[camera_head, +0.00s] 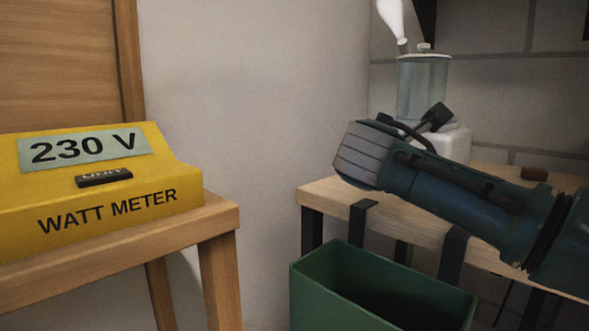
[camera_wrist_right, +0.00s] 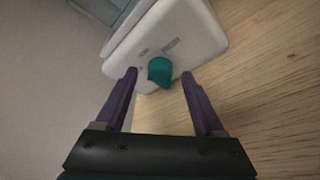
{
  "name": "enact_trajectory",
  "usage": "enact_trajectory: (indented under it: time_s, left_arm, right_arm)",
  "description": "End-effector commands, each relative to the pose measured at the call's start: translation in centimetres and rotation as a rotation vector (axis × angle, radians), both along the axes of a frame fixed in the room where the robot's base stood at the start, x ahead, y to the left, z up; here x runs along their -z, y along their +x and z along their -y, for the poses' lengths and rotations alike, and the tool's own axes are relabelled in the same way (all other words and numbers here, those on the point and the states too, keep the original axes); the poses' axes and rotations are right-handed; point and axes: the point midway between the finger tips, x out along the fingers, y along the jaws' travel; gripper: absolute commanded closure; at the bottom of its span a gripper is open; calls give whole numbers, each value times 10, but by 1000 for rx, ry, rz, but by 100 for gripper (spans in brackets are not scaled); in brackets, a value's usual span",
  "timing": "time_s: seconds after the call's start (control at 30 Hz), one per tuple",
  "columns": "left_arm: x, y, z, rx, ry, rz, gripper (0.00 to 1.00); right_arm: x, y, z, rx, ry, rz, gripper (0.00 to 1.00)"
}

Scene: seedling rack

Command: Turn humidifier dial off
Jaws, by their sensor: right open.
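The humidifier (camera_head: 424,85) stands on the wooden bench at the right in the head view, with a clear tank, a white base and a white plume at its spout. Its white base (camera_wrist_right: 200,35) fills the upper middle of the right wrist view. The teal dial (camera_wrist_right: 160,72) sits on the base's front face, beside small printed lettering. My right gripper (camera_wrist_right: 160,88) is open, its two purple fingers on either side of the dial with gaps visible. In the head view my right arm hides part of the base and the dial. My left gripper is not in view.
The wooden bench (camera_head: 325,196) carries a small brown block (camera_head: 534,173). A green bin (camera_head: 384,300) hangs or stands at its front. A yellow watt meter (camera_head: 110,212) reading 230 V sits on a wooden table (camera_head: 222,215) at the left. A wall is close behind the humidifier.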

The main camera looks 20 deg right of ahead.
Motion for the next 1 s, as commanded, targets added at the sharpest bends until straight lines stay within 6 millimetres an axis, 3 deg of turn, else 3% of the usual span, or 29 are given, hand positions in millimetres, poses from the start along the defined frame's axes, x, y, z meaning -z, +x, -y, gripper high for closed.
enact_trajectory:
  time_s: [0.4,1.0]
  left_arm:
    - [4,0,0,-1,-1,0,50]
    - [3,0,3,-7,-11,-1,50]
  right_arm:
    - [2,6,7,0,2,1,31]
    - [2,5,6,-1,1,0,98]
